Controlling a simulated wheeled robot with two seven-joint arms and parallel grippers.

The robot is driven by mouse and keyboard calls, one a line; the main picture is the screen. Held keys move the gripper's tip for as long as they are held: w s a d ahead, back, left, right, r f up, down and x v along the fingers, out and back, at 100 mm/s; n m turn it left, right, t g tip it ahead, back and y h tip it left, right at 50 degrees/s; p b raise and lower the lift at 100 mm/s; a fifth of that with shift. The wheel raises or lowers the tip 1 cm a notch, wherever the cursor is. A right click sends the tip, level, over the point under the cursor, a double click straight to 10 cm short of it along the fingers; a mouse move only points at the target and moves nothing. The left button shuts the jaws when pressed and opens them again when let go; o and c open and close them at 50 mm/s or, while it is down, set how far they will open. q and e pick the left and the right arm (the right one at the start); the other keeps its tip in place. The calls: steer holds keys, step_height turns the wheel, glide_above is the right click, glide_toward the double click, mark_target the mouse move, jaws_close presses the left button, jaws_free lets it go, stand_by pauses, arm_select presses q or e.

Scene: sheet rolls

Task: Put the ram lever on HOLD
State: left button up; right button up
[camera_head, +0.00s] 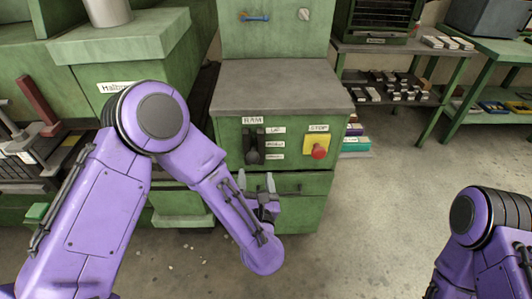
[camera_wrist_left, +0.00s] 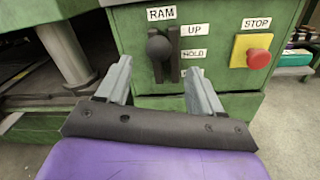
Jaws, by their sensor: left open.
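The ram lever (camera_head: 252,157) is a black knob on a dark slotted plate, under a RAM label on the green cabinet front. In the left wrist view its round knob (camera_wrist_left: 158,48) shows close to the height of the HOLD label (camera_wrist_left: 193,54), below the UP label (camera_wrist_left: 194,30). The lever sticks out, so I cannot tell its exact setting. A third label is mostly hidden behind a finger in that view. My left gripper (camera_head: 256,182) is open and empty, just below and in front of the lever, with its fingers pointing up at the panel. My right gripper is out of view.
A red STOP button (camera_head: 319,152) on a yellow plate sits right of the lever. A drawer with a handle (camera_head: 290,192) is below the panel. A grey top (camera_head: 280,85) overhangs above. Shelves with small parts stand at right; the floor there is clear.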

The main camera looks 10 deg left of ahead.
mark_target(253, 160)
arm_select(q)
steer(key=p+x, duration=0.1)
steer(key=x, duration=0.9)
steer(key=shift+w+a+f, duration=0.1)
steer(key=shift+w+a, duration=0.1)
steer(key=shift+w, duration=0.1)
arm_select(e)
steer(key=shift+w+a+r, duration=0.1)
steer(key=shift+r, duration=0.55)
